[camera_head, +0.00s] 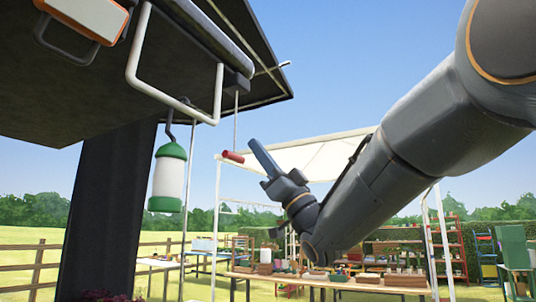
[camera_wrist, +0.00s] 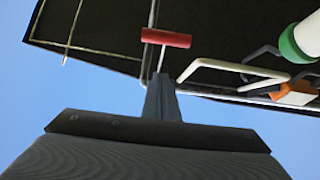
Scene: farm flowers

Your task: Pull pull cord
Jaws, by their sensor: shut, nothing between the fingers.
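The pull cord is a thin pale line (camera_head: 236,125) that hangs from a small dark box (camera_head: 237,84) under the canopy edge. It ends in a red handle (camera_head: 233,157), which lies crosswise. My gripper (camera_head: 252,143) is shut and empty, just right of the handle in the head view. In the wrist view the red handle (camera_wrist: 166,38) is beyond the tips of my gripper (camera_wrist: 159,78), with a visible gap. Most of the cord is hard to make out in the wrist view.
A white bent rail (camera_head: 170,98) and a green-and-white lantern-like feeder (camera_head: 168,178) hang left of the cord. An orange-and-white box (camera_head: 84,18) is under the dark canopy (camera_head: 60,100). Tables with plants (camera_head: 330,280) stand behind. Open sky surrounds my gripper's right side.

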